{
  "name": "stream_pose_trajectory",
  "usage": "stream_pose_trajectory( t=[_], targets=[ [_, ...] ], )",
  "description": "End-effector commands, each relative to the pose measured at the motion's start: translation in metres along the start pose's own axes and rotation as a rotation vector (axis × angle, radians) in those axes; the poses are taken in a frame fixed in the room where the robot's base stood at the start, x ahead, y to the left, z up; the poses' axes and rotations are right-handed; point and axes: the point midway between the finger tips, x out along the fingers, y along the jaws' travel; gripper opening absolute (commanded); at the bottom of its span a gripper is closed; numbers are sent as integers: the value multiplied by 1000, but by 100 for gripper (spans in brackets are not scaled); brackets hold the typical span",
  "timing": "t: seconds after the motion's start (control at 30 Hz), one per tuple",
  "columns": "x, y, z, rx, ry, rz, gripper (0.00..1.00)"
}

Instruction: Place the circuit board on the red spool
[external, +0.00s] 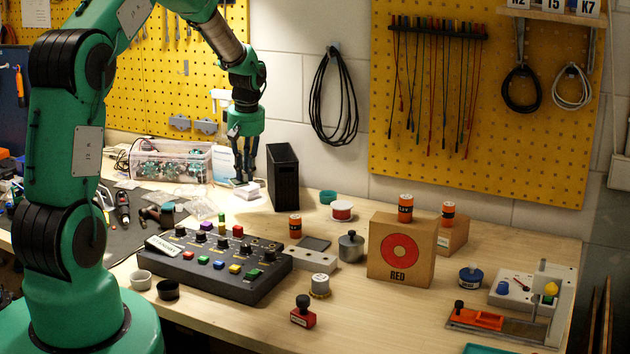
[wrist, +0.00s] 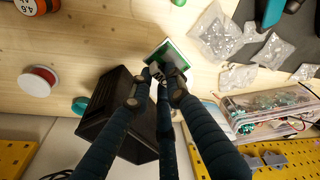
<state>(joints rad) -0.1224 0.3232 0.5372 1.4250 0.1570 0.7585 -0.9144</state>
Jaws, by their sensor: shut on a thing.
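The circuit board, green with a pale border, shows in the wrist view (wrist: 172,52) at the fingertips of my gripper (wrist: 165,76). The fingers are shut on its near edge and hide part of it. In the external view my gripper (external: 245,178) points down at the back of the bench, left of a black box. A small pale shape at its fingertips is hard to make out there. The red spool, with white flanges and a red winding, stands on the bench right of the black box (external: 342,210). It also shows at the left of the wrist view (wrist: 38,80).
The black box (external: 284,177) stands between my gripper and the spool. A teal ring (external: 328,197) lies beside the spool. A clear bin (external: 170,162) stands left of my gripper. A button panel (external: 215,262) and a cardboard box marked RED (external: 401,272) stand nearer the front.

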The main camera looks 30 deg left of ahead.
Motion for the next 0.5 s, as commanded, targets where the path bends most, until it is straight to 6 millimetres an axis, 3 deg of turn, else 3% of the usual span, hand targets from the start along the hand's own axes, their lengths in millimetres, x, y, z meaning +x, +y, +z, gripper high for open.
stream_pose_trajectory(
  t=[0.27,0.5],
  targets=[
    [-5,24,38,159,-5,22,0],
    [-13,61,108,447,-9,64,0]
  ],
)
